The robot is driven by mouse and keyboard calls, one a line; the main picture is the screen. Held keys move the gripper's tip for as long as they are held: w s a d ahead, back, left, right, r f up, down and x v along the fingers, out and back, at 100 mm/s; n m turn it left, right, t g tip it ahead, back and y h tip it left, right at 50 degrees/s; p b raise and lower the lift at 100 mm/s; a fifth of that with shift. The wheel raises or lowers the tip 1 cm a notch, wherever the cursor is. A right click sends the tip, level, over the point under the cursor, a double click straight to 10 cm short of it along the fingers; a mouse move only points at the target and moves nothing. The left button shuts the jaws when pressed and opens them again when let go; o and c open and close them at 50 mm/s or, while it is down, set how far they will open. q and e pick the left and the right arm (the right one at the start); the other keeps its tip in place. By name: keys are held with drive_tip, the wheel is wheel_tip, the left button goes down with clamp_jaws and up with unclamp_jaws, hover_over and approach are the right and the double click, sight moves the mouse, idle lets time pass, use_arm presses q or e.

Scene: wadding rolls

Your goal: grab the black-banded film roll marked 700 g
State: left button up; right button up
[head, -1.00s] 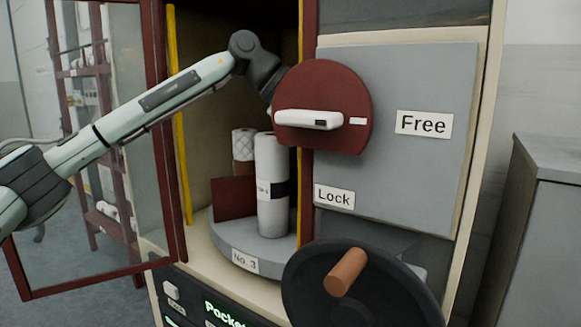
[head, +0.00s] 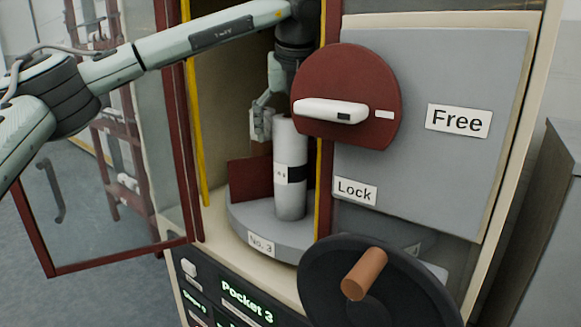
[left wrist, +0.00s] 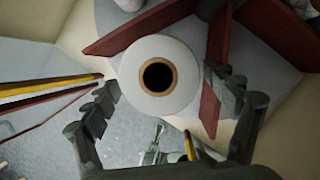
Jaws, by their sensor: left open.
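A tall white roll with a black band (head: 290,195) stands upright on a grey turntable (head: 243,221) labelled No. 3, inside the open cabinet. Its printed label is too small to read. My left gripper (head: 272,122) points down at the roll's top from above. In the left wrist view the roll (left wrist: 160,47) shows end-on, with a brown core and dark hole. The open fingers of my left gripper (left wrist: 160,86) stand on either side of it. One finger is partly hidden in the head view. My right gripper is not in view.
Dark red dividers (head: 250,178) stand on the turntable beside the roll. A red disc with a white handle (head: 332,111) and a yellow-edged door frame close in on the right. A black handwheel (head: 325,295) is in front. The glass door (head: 100,215) hangs open at left.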

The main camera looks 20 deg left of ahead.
use_arm(q)
drive_tip(key=shift+x, duration=1.5)
drive_tip(key=shift+d, duration=0.15)
drive_tip(key=shift+c, duration=0.6)
drive_tip(key=c, duration=1.7)
drive_tip(key=shift+r, duration=0.1)
drive_tip(key=shift+c, duration=0.8)
drive_tip(key=shift+r, duration=0.15)
